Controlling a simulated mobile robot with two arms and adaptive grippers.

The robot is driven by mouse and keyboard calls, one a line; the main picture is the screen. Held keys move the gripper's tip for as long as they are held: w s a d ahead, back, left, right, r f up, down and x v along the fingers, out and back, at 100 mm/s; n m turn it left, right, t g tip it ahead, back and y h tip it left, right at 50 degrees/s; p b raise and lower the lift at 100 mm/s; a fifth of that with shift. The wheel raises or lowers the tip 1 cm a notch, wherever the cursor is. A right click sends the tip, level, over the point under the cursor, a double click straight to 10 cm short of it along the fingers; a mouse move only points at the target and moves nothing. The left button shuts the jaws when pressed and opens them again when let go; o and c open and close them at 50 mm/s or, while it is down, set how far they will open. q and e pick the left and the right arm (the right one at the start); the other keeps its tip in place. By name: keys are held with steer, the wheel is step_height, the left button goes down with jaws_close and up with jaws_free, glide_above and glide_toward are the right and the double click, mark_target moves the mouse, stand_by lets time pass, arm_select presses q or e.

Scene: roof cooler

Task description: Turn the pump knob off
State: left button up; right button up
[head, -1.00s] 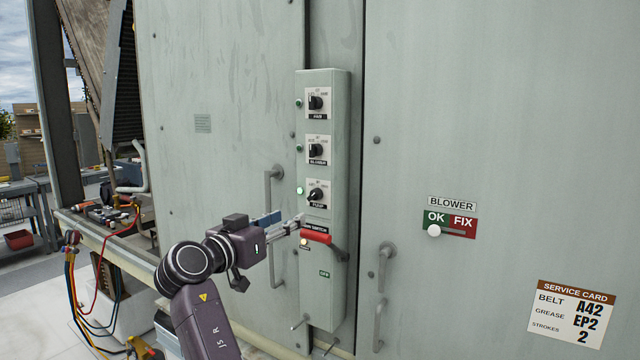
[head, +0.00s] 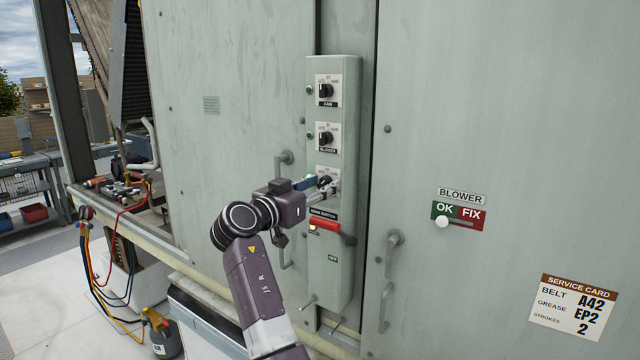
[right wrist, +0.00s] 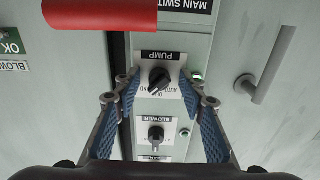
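The pump knob (head: 325,180) is a black rotary knob on a white plate, lowest of three on the narrow control box (head: 346,270). In the right wrist view, which is upside down, the pump knob (right wrist: 159,77) sits between the fingertips under the PUMP label. My right gripper (head: 322,189) is at the plate with its fingers open. In the right wrist view the blue-padded fingers of the right gripper (right wrist: 159,84) stand on either side of the knob with gaps. Beside it a green lamp (right wrist: 197,78) is lit. My left gripper is out of view.
Above are the blower knob (head: 326,138) and fan knob (head: 325,91). A red main switch handle (head: 325,225) is just below the gripper. Door handles (head: 390,275) stick out nearby. A blower OK/FIX slider (head: 442,222) is at the right.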

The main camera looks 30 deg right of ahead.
steer(key=shift+c, duration=0.4)
jaws_close()
steer(key=shift+d+n+b, duration=0.1)
steer(key=shift+n+b, duration=0.4)
steer(key=shift+n, duration=0.2)
steer(key=shift+n+b, duration=0.35)
steer(key=shift+n, duration=0.85)
steer(key=shift+s+r+n, duration=0.1)
steer(key=shift+n, duration=2.6)
